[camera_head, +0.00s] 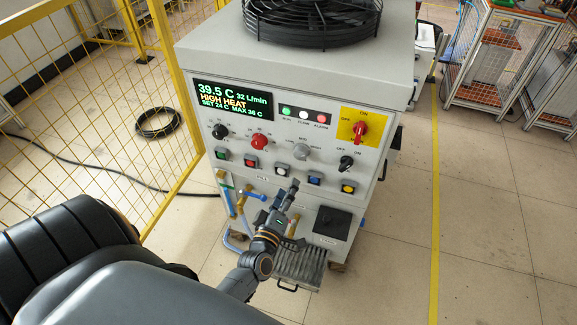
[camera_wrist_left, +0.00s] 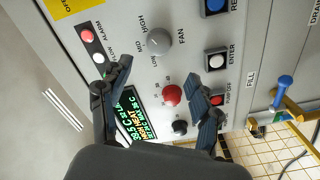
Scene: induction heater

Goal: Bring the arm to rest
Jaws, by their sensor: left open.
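My left gripper (camera_head: 279,190) is in front of the lower part of the heater's control panel in the head view, open and empty. In the left wrist view its two dark fingers (camera_wrist_left: 158,74) are spread with the panel behind them. A red knob (camera_wrist_left: 172,95) shows between the fingers, and the grey fan knob (camera_wrist_left: 159,41) shows beyond them. I see no contact with a knob or button. The heater cabinet (camera_head: 300,55) stands upright. Its display (camera_head: 233,99) reads 39.5 C, 32 L/min and HIGH HEAT. My right gripper is not in view.
A row of buttons (camera_head: 314,178) lies just above my gripper. Blue and brass pipes (camera_head: 240,205) are to its left. A red switch (camera_head: 361,131) sits on a yellow plate. A yellow mesh fence (camera_head: 90,110) stands left.

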